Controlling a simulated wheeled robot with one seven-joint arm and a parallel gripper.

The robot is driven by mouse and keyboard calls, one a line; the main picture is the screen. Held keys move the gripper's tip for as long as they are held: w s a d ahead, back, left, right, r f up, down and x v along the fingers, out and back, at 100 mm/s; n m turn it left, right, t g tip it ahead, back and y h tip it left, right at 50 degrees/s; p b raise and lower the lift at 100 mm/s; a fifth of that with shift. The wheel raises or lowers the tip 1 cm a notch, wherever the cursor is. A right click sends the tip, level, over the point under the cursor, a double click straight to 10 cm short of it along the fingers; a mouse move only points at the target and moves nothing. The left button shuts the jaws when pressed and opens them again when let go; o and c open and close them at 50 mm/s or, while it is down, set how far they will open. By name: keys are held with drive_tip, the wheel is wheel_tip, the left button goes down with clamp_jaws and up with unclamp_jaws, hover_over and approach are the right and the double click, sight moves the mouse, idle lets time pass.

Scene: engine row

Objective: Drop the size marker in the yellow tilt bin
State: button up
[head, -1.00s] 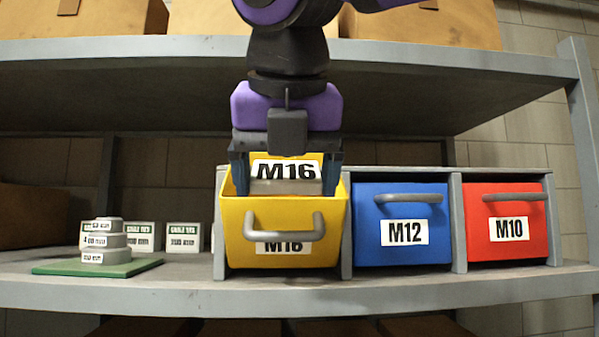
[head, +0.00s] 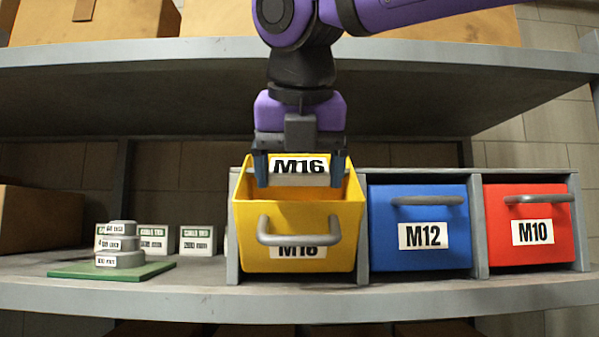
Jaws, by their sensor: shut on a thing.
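The yellow tilt bin (head: 345,235) is tipped open at the front of the shelf, with a grey handle and an M16 label on its front. My gripper (head: 300,172) points down at the mouth of the bin. It is shut on the size marker (head: 299,168), a grey block with a white M16 label, held between its two fingers. The marker is at the level of the bin's opening, in front of the back wall. The bin's inside floor is hidden by its front.
A blue bin (head: 420,262) labelled M12 and a red bin (head: 530,262) labelled M10 stand closed to the right. A green mat (head: 75,272) with stacked grey discs (head: 120,243) lies left. Small labelled blocks (head: 198,240) stand behind it. An upper shelf (head: 450,65) is overhead.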

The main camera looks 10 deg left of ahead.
sight(299, 158)
drive_tip(key=shift+w+a+r, duration=0.2)
drive_tip(key=shift+w+r, duration=0.15)
drive_tip(key=shift+w, duration=0.4)
drive_tip(key=shift+w+a+r, duration=0.15)
drive_tip(key=shift+w+r, duration=0.25)
drive_tip(key=shift+w, duration=0.4)
drive_tip(key=shift+w+a+r, duration=0.2)
drive_tip(key=shift+w+r, duration=0.15)
drive_tip(key=shift+w, duration=0.4)
drive_tip(key=o, duration=0.7)
drive_tip(key=shift+o, duration=0.2)
drive_tip(key=v, duration=1)
drive_tip(key=shift+s+r, duration=0.2)
drive_tip(key=shift+r, duration=0.1)
